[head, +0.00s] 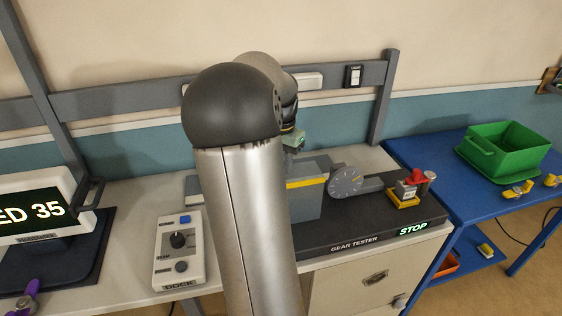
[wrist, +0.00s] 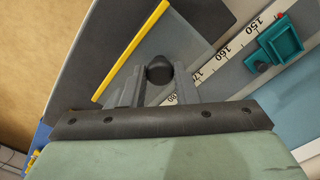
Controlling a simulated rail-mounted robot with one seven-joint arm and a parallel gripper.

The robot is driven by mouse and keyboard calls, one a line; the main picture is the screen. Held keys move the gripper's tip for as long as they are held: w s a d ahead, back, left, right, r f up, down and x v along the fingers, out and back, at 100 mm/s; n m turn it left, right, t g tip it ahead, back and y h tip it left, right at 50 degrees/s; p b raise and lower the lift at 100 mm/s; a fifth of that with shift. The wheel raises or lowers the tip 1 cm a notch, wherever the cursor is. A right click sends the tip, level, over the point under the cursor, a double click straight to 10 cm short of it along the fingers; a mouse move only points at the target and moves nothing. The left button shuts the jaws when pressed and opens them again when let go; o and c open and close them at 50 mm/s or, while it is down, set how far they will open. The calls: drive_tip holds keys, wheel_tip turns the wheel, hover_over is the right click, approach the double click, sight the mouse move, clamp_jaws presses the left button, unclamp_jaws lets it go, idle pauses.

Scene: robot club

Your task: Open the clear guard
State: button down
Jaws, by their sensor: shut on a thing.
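The clear guard (head: 308,203) shows in the head view as a grey, see-through-looking box with a yellow edge, on the dark gear tester base (head: 345,232). In the wrist view the guard (wrist: 190,42) is a grey panel with a yellow strip along one side. My gripper (head: 293,141) is at the guard's top, partly hidden by my arm in the head view. In the wrist view my gripper (wrist: 157,84) has its fingers closed around a dark round knob (wrist: 159,71) on the panel. How far the guard is open is hard to tell.
A grey dial (head: 346,181) and a red-topped block (head: 404,191) stand right of the guard. A control box (head: 180,248) and a display (head: 35,212) are at left. A green crate (head: 503,150) sits on the blue table. A ruler (wrist: 232,58) with a teal slider (wrist: 275,51) lies beyond.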

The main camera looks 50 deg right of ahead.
drive_tip(key=c, duration=1.1)
unclamp_jaws()
drive_tip(key=shift+c, duration=0.2)
wheel_tip(320, 180, up, 18)
drive_tip(key=shift+f, duration=0.25)
drive_tip(key=w+a+f+n, duration=0.1)
drive_tip(key=a+f+n, duration=0.35)
drive_tip(key=a, duration=0.75)
drive_tip(key=w+a+f+n, duration=0.2)
drive_tip(key=a+f+n, duration=0.3)
drive_tip(key=a, duration=0.6)
drive_tip(key=s+a+f+n, duration=0.3)
drive_tip(key=s+a+f, duration=0.2)
drive_tip(key=a, duration=0.3)
drive_tip(key=s+a+f+n, duration=0.4)
drive_tip(key=s+a+f, duration=0.2)
drive_tip(key=a, duration=0.2)
drive_tip(key=shift+f+t, duration=0.3)
drive_tip(key=shift+f, duration=0.1)
